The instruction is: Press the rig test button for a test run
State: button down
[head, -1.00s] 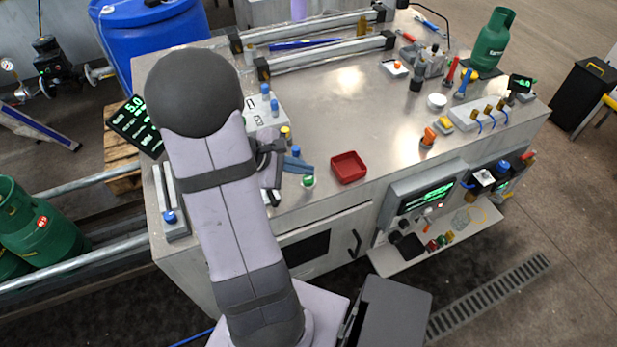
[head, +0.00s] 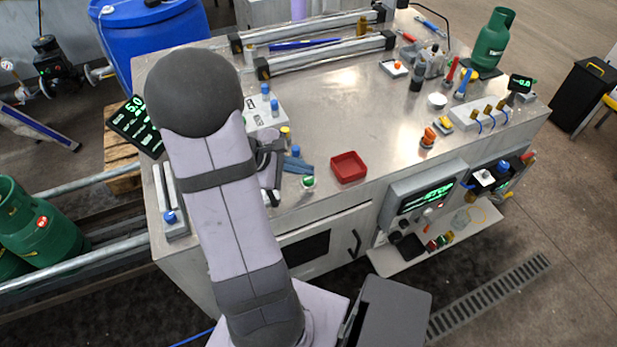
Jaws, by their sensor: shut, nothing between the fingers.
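A green-topped button (head: 308,182) on a light base sits near the front edge of the bench, left of the red tray. A small white box with an orange button (head: 396,66) stands further back, and an orange knob (head: 429,136) stands on the right front. I cannot read a label saying which is the rig test button. My gripper (head: 271,192) is partly hidden behind my arm, just left of the green button and apart from it. It is shut and empty, pointing down over the front left of the bench.
An empty red tray (head: 349,167) lies right of the green button. A blue item (head: 297,165) lies close by my gripper. Two long cylinders (head: 325,55) lie at the back. A lit control panel (head: 428,196) is on the bench front. The bench middle is clear.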

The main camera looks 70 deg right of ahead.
jog(key=shift+f, duration=0.1)
jog(key=shift+f+b, duration=0.35)
jog(key=shift+b, duration=0.15)
jog(key=shift+f+b, duration=0.45)
jog(key=shift+b, duration=0.05)
dwell(0.8)
jog(key=shift+r, duration=0.1)
jog(key=shift+r+p, duration=0.65)
jog(key=shift+r, duration=0.15)
